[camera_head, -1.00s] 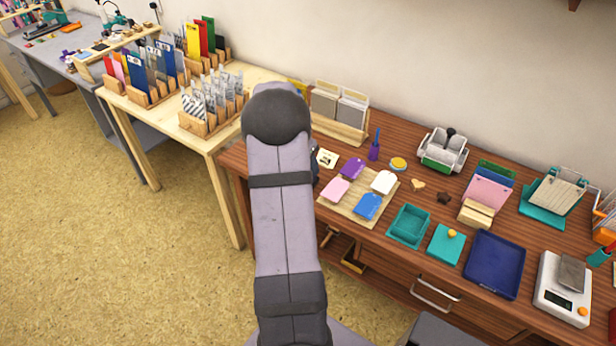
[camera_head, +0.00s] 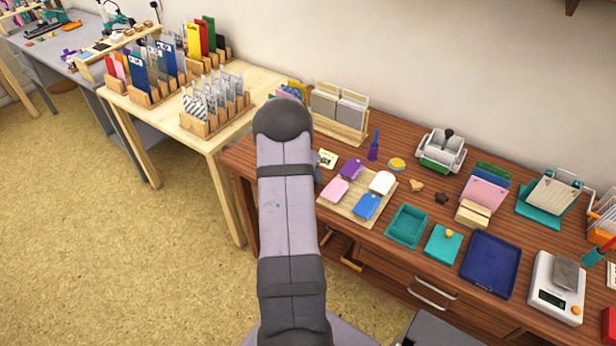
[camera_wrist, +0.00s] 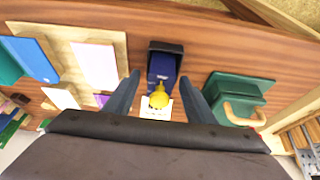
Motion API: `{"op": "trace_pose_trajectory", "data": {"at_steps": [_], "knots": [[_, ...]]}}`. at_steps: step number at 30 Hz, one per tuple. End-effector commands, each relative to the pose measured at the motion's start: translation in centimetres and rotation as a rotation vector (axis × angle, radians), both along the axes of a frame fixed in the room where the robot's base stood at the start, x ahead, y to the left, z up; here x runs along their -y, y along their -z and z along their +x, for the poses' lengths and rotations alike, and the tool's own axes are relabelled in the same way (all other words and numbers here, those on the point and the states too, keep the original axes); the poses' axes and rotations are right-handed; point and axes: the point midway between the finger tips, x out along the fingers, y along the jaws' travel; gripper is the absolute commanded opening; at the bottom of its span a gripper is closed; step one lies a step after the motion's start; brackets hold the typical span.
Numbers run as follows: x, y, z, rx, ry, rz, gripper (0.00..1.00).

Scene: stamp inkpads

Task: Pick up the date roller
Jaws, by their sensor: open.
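A dark blue block in a black frame with a yellow knob, apparently the date roller (camera_wrist: 163,66), lies on the brown table in the wrist view. I cannot fully confirm what it is. My gripper (camera_wrist: 159,77) is open, with one dark finger on each side of this thing. I cannot tell whether the fingers touch it. In the head view my arm hides this thing and most of the gripper.
A green block with a wooden handle (camera_wrist: 240,98) stands close to the right finger. A wooden board (camera_head: 350,206) with coloured tags lies beside the arm, left of the gripper in the wrist view. A white card (camera_head: 328,159) lies near the arm.

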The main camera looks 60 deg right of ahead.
Motion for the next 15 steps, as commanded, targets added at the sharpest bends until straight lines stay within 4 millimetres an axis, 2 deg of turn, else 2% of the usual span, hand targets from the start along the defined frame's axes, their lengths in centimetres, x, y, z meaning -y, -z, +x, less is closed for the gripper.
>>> {"op": "trace_pose_trajectory", "data": {"at_steps": [4, 10, 15], "knots": [[0.01, 0.0, 0.0, 0.0, 0.0, 0.0, 0.48], [0.0, -0.02, -0.01, 0.0, 0.0, 0.0, 0.0], [0.05, -0.12, 0.04, 0.001, 0.0, -0.002, 0.0]]}}
